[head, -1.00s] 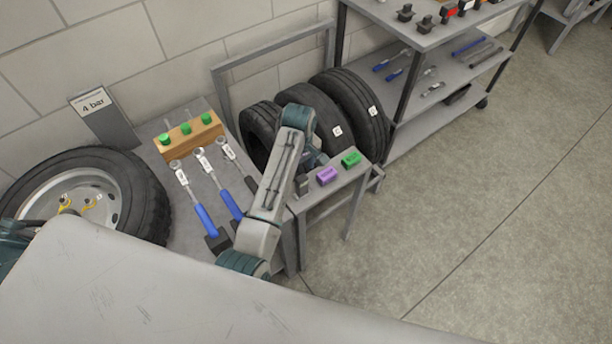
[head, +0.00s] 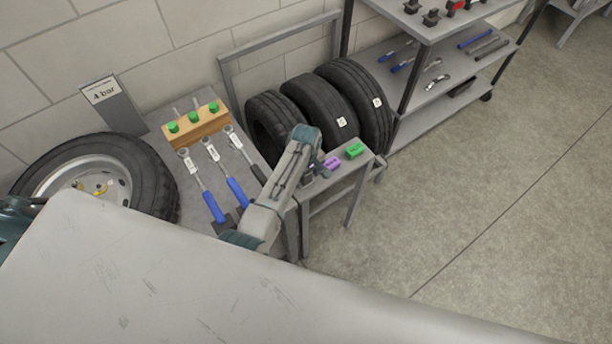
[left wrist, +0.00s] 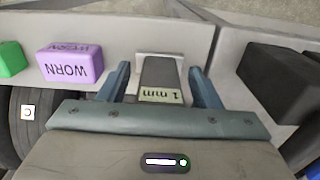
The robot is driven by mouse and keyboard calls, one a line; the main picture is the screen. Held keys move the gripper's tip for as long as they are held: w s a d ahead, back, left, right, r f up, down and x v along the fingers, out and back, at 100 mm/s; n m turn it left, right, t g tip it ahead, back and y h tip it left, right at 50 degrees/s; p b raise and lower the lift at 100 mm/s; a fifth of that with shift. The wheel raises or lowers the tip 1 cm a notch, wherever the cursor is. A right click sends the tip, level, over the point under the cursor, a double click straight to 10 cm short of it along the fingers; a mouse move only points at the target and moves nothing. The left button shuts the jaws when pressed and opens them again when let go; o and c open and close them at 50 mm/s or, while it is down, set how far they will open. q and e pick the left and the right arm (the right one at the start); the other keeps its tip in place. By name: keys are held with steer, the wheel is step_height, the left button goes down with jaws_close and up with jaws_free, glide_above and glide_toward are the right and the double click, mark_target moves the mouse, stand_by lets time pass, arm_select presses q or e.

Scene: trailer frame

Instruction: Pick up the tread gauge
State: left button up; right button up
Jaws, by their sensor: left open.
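The tread gauge (left wrist: 161,78) is a grey block with a pale "1 mm" label, on a small grey stand (head: 345,183). In the left wrist view it lies between the two fingers of my left gripper (left wrist: 160,72), with a visible gap on each side. In the head view my left gripper (head: 318,170) is over the near left end of the stand, and the arm mostly hides the gauge there. The left gripper is open and holds nothing. My right gripper is not in view.
A purple "WORN" block (left wrist: 70,64) and a green block (head: 355,151) sit on the stand beside the gauge. A dark block (left wrist: 277,82) is on the other side. Wrenches (head: 212,190) lie on the bench to the left. Tyres (head: 320,107) stand behind; floor is clear right.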

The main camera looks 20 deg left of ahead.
arm_select(q)
steer(key=shift+c, duration=0.5)
steer(key=c, duration=1)
steer(key=shift+r, duration=0.15)
steer(key=shift+c, duration=0.2)
